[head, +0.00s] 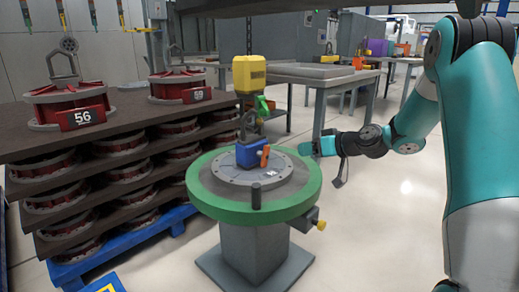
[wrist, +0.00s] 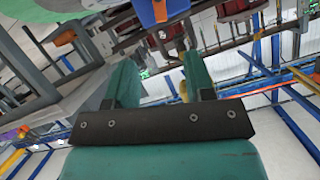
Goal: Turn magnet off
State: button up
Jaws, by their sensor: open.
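A blue magnet block (head: 250,156) with an orange lever (head: 264,156) on its side sits on the grey round plate (head: 228,168) of a green-rimmed stand. It is under a yellow hoist (head: 249,74) with a green part and a hook. In the wrist view, the blue block (wrist: 146,14) and orange lever (wrist: 159,11) show at the top edge, cut off. My gripper (head: 311,148) is to the right of the magnet, apart from it, near the stand's green rim. Its two teal fingers (wrist: 158,72) are spread with nothing between them.
Dark shelves (head: 120,142) with red-and-grey reels, some numbered 56 (head: 83,116) and 59 (head: 197,95), stand on a blue pallet at left. A yellow-tipped knob (head: 320,225) juts from the stand's right side. Grey tables (head: 318,72) stand behind. The floor at right is clear.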

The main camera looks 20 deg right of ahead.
aim_at(268, 153)
jog(key=x, duration=1.7)
jog(key=shift+w+f+b, duration=0.1)
jog(key=shift+w+b, duration=0.3)
jog(key=shift+w, duration=0.05)
